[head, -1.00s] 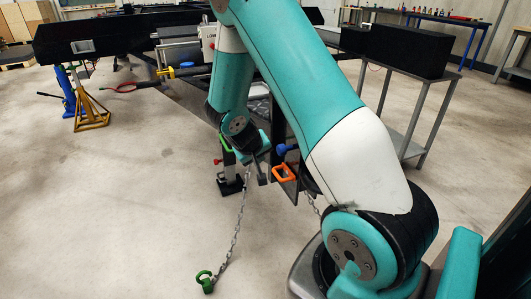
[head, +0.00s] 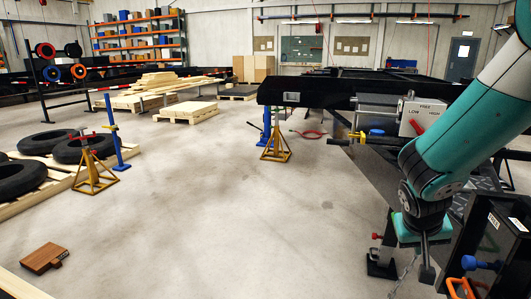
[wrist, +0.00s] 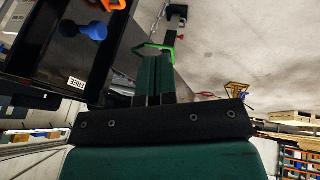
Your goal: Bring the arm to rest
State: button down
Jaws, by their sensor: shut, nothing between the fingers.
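My gripper (head: 425,262) shows at the lower right of the head view, at the end of my teal and white arm, pointing down. Its fingers are together and hold nothing. In the wrist view my gripper (wrist: 153,62) has its two fingers side by side. The black trailer part with a "FREE" label (wrist: 75,82) is on the left there, with a blue knob (wrist: 85,28). A green ring (wrist: 155,47) shows just beyond the fingertips; whether they touch it I cannot tell.
An orange shackle (head: 463,288) and blue knob (head: 480,264) are right of my gripper. A panel marked LOW, FREE and HIGH (head: 422,118) stands behind my arm. The middle floor is clear.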

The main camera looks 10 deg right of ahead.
jog(key=s+a+r+n+y, duration=0.3)
jog(key=s+a, duration=0.1)
jog(key=a, duration=0.4)
jog(key=s+a+r+n+y, duration=0.2)
jog(key=s+a+r+y, duration=0.15)
jog(key=a, duration=0.45)
jog(key=s+a+r+n+g+y+p, duration=0.1)
jog(key=s+a+r+n, duration=0.25)
jog(key=s, duration=0.25)
jog(key=s+a+r+n+g+y, duration=0.1)
jog(key=s+a+r+n+g, duration=0.1)
jog(key=s+a+r+n, duration=0.3)
notch_tip(320, 180, up, 14)
jog(key=m+p, duration=0.2)
jog(key=p, duration=1.4)
jog(key=shift+s+d+m, duration=0.2)
jog(key=shift+d+m, duration=0.15)
